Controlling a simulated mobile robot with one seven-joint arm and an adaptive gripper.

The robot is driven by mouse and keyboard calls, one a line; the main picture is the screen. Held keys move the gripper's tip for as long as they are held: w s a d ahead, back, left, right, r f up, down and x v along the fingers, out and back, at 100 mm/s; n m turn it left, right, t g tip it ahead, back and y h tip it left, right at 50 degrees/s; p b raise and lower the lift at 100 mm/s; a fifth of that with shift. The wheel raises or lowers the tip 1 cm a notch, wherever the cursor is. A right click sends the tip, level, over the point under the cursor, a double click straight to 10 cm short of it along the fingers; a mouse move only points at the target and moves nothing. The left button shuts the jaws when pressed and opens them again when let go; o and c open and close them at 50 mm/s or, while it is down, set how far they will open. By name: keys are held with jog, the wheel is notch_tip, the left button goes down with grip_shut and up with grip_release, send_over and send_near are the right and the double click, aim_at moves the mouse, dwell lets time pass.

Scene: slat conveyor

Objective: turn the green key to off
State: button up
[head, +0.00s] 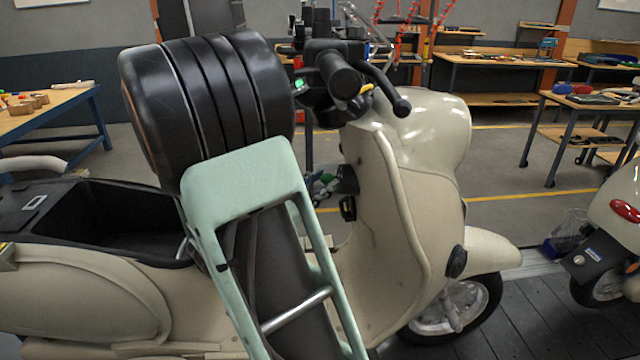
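A cream scooter (410,190) stands on the slat conveyor (535,315), its front to the right. I cannot make out a green key for certain. A small bright green spot (299,85) shows by the black handlebar (340,75). Small black fittings (347,208) sit on the inner side of the front shield. Left of them is a small green and white patch (322,186), too small to identify. My gripper cannot be seen in the head view. A pale green frame (235,180) close to the camera hides the scooter's middle.
An open black compartment (110,215) is at the left. Part of a second scooter (615,215) is at the right edge. Workbenches (500,60) stand at the back; the floor between is mostly clear.

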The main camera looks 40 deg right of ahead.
jog(key=c, duration=0.4)
jog(key=shift+r+y+p, duration=0.25)
jog(key=shift+y+p, duration=0.05)
jog(key=shift+p, duration=0.5)
jog(key=shift+n+p, duration=0.3)
jog(key=p, duration=0.2)
jog(key=shift+r+n+y+p, duration=0.1)
jog(key=shift+n+y+p, duration=0.3)
jog(key=shift+n+y, duration=0.3)
jog(key=o, duration=1)
jog(key=shift+n, duration=0.3)
